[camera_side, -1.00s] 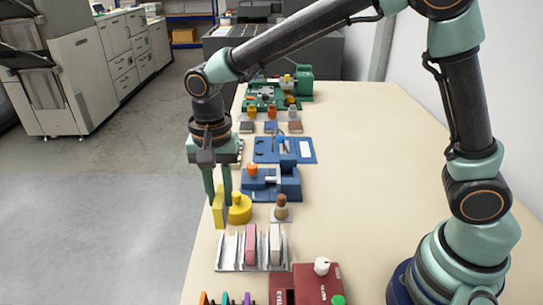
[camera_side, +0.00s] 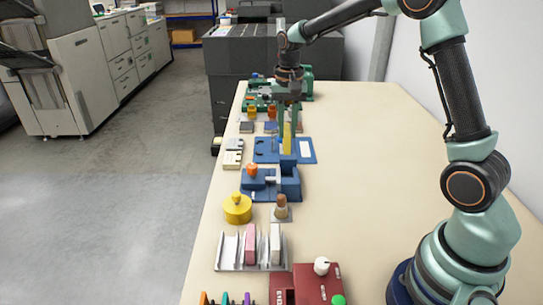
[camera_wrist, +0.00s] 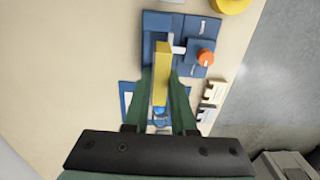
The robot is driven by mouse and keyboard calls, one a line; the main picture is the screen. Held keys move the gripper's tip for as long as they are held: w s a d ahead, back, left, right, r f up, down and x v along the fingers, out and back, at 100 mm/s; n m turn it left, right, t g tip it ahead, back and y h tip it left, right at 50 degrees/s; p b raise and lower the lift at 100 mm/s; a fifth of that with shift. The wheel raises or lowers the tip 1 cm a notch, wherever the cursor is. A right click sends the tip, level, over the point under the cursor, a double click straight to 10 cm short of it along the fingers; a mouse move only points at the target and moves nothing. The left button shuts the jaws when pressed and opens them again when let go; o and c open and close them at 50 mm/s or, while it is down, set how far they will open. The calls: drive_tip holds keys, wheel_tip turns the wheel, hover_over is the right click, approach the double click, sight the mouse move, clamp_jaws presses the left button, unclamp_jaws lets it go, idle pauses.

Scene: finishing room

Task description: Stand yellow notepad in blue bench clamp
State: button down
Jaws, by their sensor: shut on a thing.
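The yellow notepad (camera_side: 287,139) is held upright on edge in my gripper (camera_side: 288,122), which is shut on it. In the side view it appears over the flat blue board (camera_side: 267,146), beyond the clamp; its height above the board is hard to tell. The blue bench clamp (camera_side: 289,189) has an orange knob (camera_side: 252,169) and a grey screw, and lies nearer the side camera. In the wrist view the notepad (camera_wrist: 161,75) points toward the clamp (camera_wrist: 155,24), overlapping its edge in the picture. Nothing is seen between the clamp's jaws. My fingers hide part of the board.
A yellow round tub (camera_side: 237,210), a brown-topped stamp (camera_side: 281,207), a metal rack (camera_side: 226,252) with pink and white pads, and a red device (camera_side: 305,284) stand nearer. A green machine (camera_side: 305,84) is at the back. The table's right side (camera_side: 375,150) is clear.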

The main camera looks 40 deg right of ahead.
drive_tip(key=shift+d+f, duration=0.15)
drive_tip(key=shift+f, duration=2.65)
drive_tip(key=shift+d+f, duration=0.1)
drive_tip(key=shift+f, duration=2.65)
drive_tip(key=shift+f, duration=0.65)
drive_tip(key=c, duration=1)
unclamp_jaws()
drive_tip(key=shift+r, duration=5.55)
